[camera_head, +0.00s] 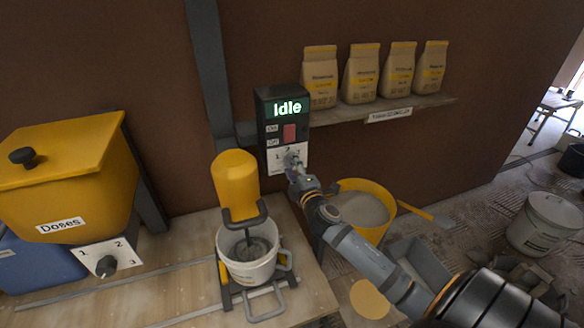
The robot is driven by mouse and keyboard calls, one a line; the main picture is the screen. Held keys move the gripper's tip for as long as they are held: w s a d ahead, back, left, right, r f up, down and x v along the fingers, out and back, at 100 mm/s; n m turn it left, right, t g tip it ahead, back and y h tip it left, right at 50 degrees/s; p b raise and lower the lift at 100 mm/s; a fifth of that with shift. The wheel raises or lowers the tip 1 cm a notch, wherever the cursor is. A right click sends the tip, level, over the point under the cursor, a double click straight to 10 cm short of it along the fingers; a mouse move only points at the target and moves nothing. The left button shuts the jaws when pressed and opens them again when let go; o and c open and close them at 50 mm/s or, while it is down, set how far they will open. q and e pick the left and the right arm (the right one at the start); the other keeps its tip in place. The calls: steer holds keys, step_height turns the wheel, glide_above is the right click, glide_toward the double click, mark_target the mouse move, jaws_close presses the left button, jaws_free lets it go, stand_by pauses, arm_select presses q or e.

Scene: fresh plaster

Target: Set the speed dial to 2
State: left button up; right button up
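The control box (268,110) is mounted at the back with a lit display reading "Idle". Below the display are a red switch (289,133) with on and off labels and the white speed dial plate (281,161) with numbers on it. My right gripper (292,160) is at this plate, in front of the dial. It hides most of the knob, so I cannot tell the dial's setting or whether the fingers are closed on it. My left gripper is out of view.
A yellow mixer (236,180) stands over a white bucket (248,268) below the box. A yellow doses hopper (65,165) with its own numbered knob (106,265) stands left. A yellow tub (350,213) of powder is right, under my arm. Several paper bags stand on a shelf (425,103).

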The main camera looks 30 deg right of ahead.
steer(key=shift+o, duration=0.3)
steer(key=v, duration=1.2)
